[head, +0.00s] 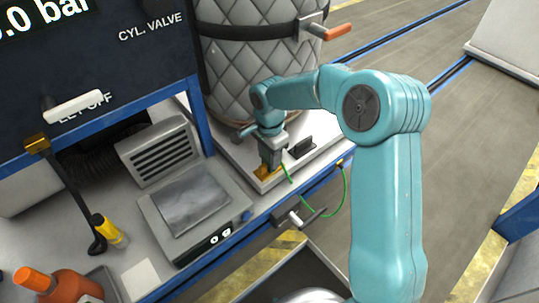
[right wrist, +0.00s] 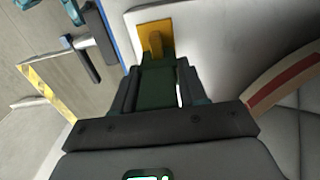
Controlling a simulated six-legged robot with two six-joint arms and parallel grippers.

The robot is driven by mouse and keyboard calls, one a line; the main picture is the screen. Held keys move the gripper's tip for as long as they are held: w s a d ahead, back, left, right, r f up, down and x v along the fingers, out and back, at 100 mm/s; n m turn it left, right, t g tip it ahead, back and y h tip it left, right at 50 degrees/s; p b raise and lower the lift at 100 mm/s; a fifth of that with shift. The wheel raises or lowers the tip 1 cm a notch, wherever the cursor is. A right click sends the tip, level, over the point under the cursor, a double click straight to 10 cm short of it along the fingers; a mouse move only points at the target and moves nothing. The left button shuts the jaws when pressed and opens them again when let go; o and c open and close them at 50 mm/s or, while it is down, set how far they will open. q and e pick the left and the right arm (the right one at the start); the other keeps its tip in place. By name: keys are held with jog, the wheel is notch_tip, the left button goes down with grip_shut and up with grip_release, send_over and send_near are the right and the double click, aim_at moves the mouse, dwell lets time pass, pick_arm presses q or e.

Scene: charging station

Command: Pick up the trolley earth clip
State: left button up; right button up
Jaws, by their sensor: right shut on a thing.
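My right gripper (head: 270,157) reaches down over the right end of the white trolley deck, in front of the quilted cylinder. In the right wrist view my right gripper (right wrist: 157,72) is shut on a dark green block (right wrist: 158,88), which looks like the earth clip. A brass-yellow bracket (head: 266,173) is just at the fingertips; it also shows in the right wrist view (right wrist: 155,34). I cannot tell whether the clip touches it. A green cable (head: 344,195) loops from beside the gripper to the deck's blue edge. My left gripper is out of view.
A quilted cylinder (head: 252,65) with an orange-handled strap stands behind the gripper. A black block (head: 302,148) sits right beside it. An orange bottle (head: 62,287) is front left. Open floor lies right.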

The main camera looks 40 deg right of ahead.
notch_tip(320, 180, up, 20)
jog(key=w+n, duration=0.1)
jog(key=d+f+m, duration=0.1)
jog(key=d+f, duration=0.9)
jog(key=d, duration=0.3)
jog(key=shift+s, duration=0.25)
